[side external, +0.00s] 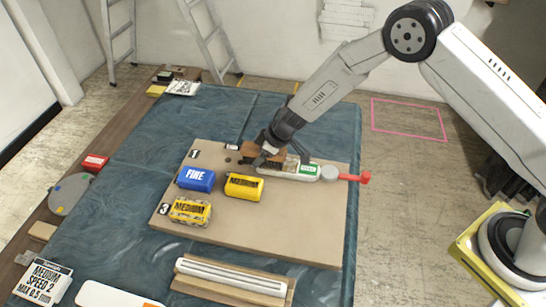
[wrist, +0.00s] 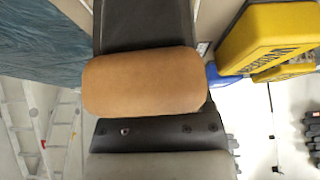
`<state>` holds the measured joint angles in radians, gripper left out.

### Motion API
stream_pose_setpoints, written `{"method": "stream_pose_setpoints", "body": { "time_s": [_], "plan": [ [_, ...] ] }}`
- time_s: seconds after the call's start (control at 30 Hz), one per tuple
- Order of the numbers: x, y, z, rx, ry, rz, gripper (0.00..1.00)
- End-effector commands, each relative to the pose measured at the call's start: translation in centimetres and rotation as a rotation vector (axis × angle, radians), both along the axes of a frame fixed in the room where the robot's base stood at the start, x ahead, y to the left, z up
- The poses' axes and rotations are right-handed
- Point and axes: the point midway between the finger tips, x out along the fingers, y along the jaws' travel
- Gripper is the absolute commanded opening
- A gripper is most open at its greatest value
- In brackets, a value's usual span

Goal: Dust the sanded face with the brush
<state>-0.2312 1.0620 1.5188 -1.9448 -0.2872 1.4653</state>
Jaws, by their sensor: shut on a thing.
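My gripper (side external: 268,150) is shut on a brown wooden piece, which looks like the brush (side external: 250,149), over the far part of the tan board. In the wrist view the brush (wrist: 145,82) shows as a smooth, rounded tan block across the dark fingers. Its bristles cannot be made out clearly in either view. A white ribbed strip (side external: 232,276) lies in a wooden holder at the front, apart from my gripper. Which surface is the sanded face cannot be told.
The tan board (side external: 290,225) carries a blue FINE block (side external: 196,179), a yellow MEDIUM block (side external: 244,187), a worn MEDIUM block (side external: 190,211) and a green-labelled tool (side external: 308,171) beside a red-handled piece (side external: 352,178). The blue cloth (side external: 130,190) has free room left of the board.

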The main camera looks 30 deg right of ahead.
Motion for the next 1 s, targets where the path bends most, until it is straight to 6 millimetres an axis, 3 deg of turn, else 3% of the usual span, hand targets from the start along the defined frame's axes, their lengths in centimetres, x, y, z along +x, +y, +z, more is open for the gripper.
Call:
{"method": "stream_pose_setpoints", "body": {
  "time_s": [1.0],
  "plan": [
    [-6.1,-6.2,0.0,-0.001,-0.002,0.001,0.20]
  ]
}}
